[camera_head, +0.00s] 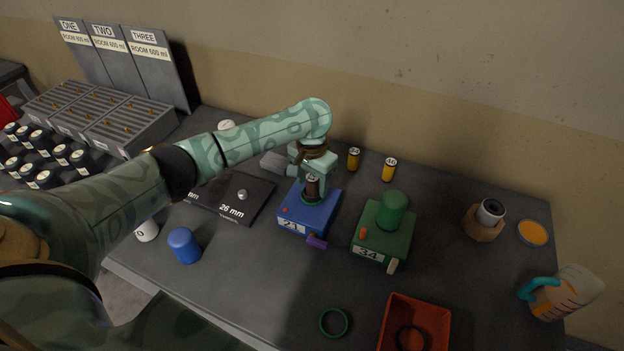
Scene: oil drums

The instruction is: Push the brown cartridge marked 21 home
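The brown cartridge (312,187) stands upright in the top of the blue block (294,214) marked 21. I cannot read a number on the cartridge itself. My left gripper (313,176) points down right over the block, with its fingers at the top of the cartridge. They hide the cartridge's upper end, so I cannot tell whether they grip it or only touch it. The block has a red button and a purple tab (317,242) at its front. My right gripper is not in view.
Right of the blue block stands a green block (371,251) marked 34 with a green cap (392,209). Two yellow cartridges (353,159) (389,170) stand behind. A blue cap (184,245), a green ring (333,323) and a red tray (446,318) lie nearer the front.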

